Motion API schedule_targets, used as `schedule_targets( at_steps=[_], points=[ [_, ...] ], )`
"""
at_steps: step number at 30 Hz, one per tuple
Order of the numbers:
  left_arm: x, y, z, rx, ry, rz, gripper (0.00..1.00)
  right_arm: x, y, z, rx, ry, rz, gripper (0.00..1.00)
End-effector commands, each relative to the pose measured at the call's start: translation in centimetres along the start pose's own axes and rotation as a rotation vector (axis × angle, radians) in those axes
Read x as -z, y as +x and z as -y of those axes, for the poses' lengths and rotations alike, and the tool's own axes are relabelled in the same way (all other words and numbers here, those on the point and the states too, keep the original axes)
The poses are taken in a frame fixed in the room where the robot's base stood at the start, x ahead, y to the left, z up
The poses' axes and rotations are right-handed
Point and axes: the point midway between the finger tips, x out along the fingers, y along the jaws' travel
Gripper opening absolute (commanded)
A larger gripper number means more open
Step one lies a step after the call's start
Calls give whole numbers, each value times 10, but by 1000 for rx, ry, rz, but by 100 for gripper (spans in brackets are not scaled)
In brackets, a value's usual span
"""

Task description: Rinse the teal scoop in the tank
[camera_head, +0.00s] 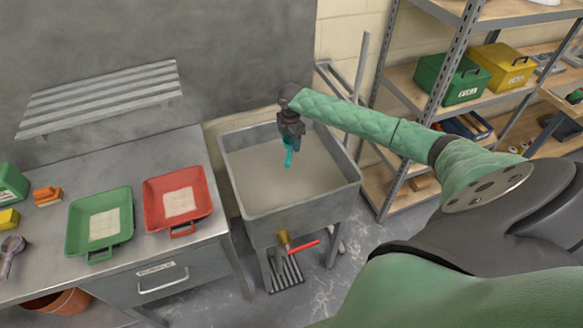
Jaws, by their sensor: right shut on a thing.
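The teal scoop (288,152) hangs from my right gripper (290,136), which is shut on it. The gripper is over the grey tank (257,206), pointing down, and the scoop is within the outline of the tank's opening. The tank holds murky grey-brown liquid. I cannot tell whether the scoop's lower end touches the liquid. My left gripper is not in view.
Left of the tank is a grey workbench (60,281) with a red tray (200,205), a green tray (125,222) and a purple scoop (9,254). Shelves (401,87) stand at right.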

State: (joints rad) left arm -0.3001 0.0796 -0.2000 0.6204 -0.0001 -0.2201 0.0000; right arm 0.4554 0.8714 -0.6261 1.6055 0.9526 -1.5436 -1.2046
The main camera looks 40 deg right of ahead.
Motion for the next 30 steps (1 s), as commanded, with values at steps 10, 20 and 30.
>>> schedule_targets(
  at_steps=[10, 20, 30],
  points=[
    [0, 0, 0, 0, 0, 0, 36, 0, -10, 0, -2, 0, 0, 34],
    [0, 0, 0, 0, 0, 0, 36, 0, -36, -1, -2, 0, 0, 34],
    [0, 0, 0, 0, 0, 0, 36, 0, -40, 0, 0, 0, 0, 34]
  ],
)
